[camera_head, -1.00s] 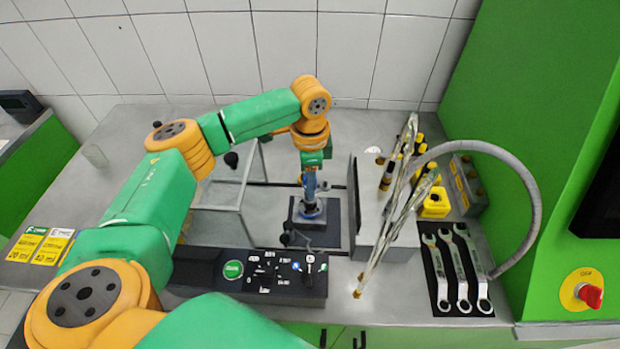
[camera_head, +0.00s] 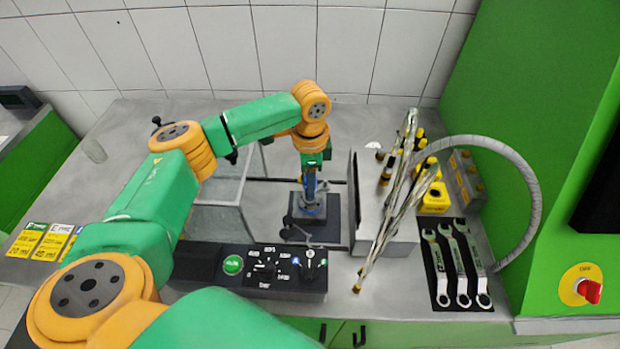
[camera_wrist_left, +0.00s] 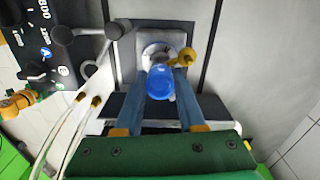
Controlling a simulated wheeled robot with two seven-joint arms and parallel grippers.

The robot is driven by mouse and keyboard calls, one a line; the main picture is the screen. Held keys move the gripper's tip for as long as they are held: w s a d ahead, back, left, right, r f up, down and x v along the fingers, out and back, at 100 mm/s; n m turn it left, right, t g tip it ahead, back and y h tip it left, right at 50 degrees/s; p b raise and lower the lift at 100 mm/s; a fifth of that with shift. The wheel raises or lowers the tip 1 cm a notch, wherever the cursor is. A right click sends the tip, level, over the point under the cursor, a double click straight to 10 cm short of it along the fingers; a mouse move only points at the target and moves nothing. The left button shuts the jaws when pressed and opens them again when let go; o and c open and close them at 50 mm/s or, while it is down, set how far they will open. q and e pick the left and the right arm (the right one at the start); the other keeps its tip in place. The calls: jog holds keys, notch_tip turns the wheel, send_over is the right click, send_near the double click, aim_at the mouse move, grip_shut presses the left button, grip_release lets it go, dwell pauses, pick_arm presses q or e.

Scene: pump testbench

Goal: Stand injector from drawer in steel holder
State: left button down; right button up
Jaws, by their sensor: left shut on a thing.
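My left gripper (camera_head: 310,203) reaches straight down over the dark square base behind the control panel. In the left wrist view its two grey-blue fingers (camera_wrist_left: 161,80) are shut on the injector (camera_wrist_left: 160,84), whose round blue top shows between them. The injector stands roughly in line with the fingers. The steel holder (camera_wrist_left: 144,40) lies right beneath it, with a pale metal ring and a brass-coloured knob (camera_wrist_left: 184,58) beside the injector. The injector's lower end is hidden, so I cannot tell how deep it sits. My right gripper is out of view.
A black lever with ball ends (camera_wrist_left: 88,36) stands close beside the holder. The control panel (camera_head: 252,270) is in front. A clear-walled box (camera_head: 222,205) is left, and a grey block with metal pipes (camera_head: 392,215) is right. Wrenches (camera_head: 459,264) lie farther right.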

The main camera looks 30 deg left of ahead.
pick_arm(q)
jog(key=shift+f, duration=0.3)
dwell(0.5)
jog(key=shift+c, duration=2.2)
grip_release()
notch_tip(320, 180, up, 3)
jog(key=shift+f+p, duration=0.2)
jog(key=shift+p, duration=0.4)
jog(key=shift+r, duration=2.2)
